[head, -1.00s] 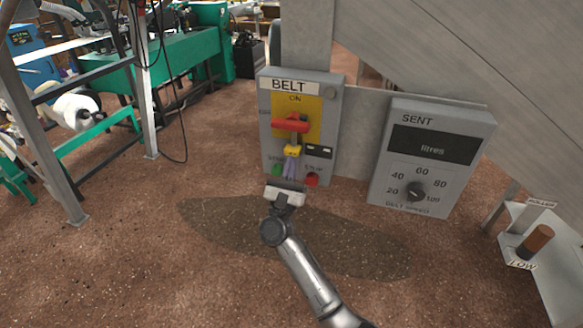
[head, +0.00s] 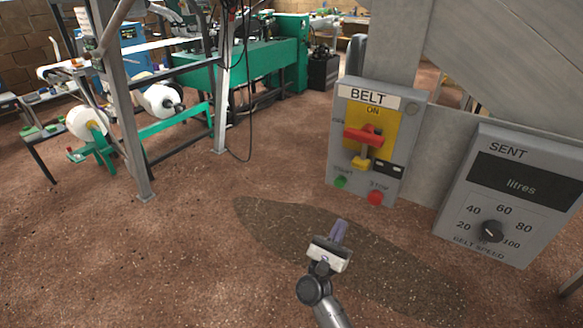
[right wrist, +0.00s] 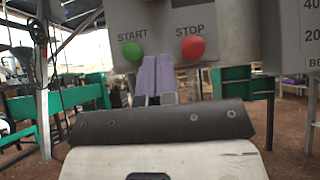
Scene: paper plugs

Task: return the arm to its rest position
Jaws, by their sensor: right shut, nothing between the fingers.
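My right gripper (head: 340,229) is shut and empty in the head view, below and in front of the BELT box (head: 376,190). It is apart from the box, over the dark patch of floor. Its purple-grey fingers (right wrist: 156,76) lie together in the right wrist view. The box has a red handle (head: 364,135) at the ON mark, a yellow piece (head: 361,162) below it, a green START button (head: 340,182) and a red STOP button (head: 375,198). Both buttons also show in the right wrist view, above the fingertips. My left gripper is not in view.
The SENT panel (head: 511,217) with a litres display and a belt speed knob (head: 492,232) stands at the right. A metal frame leg (head: 128,130) and green machinery (head: 245,65) stand at the left and back. The brown floor (head: 150,260) at the lower left is clear.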

